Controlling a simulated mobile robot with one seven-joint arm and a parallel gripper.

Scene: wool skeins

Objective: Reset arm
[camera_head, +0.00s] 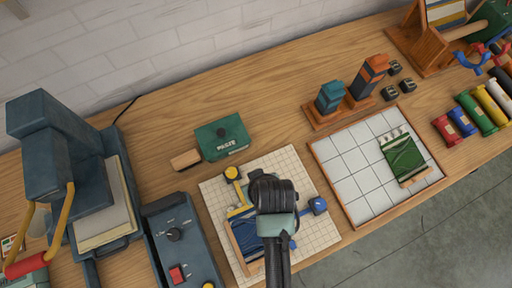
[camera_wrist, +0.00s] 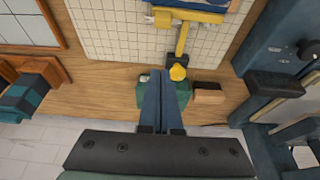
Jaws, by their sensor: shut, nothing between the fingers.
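My gripper shows in the wrist view (camera_wrist: 165,82), its two blue-grey fingers together and nothing between them. It points over the wooden bench, in front of the green PASTE box (camera_wrist: 152,92), and does not visibly hold anything. In the head view my dark arm stands over the cream gridded board (camera_head: 292,168) and hides part of it; the fingertips cannot be made out there. The PASTE box (camera_head: 222,136) sits behind that board. A blue and yellow item (camera_head: 243,236) lies on the board, partly covered by my arm.
A white-tiled tray (camera_head: 352,188) with a green card (camera_head: 403,158) lies right of the board. A stand holds teal and orange blocks (camera_head: 368,76). Coloured rolls (camera_head: 470,115) lie far right. A dark press (camera_head: 60,150) and control box (camera_head: 180,240) stand left.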

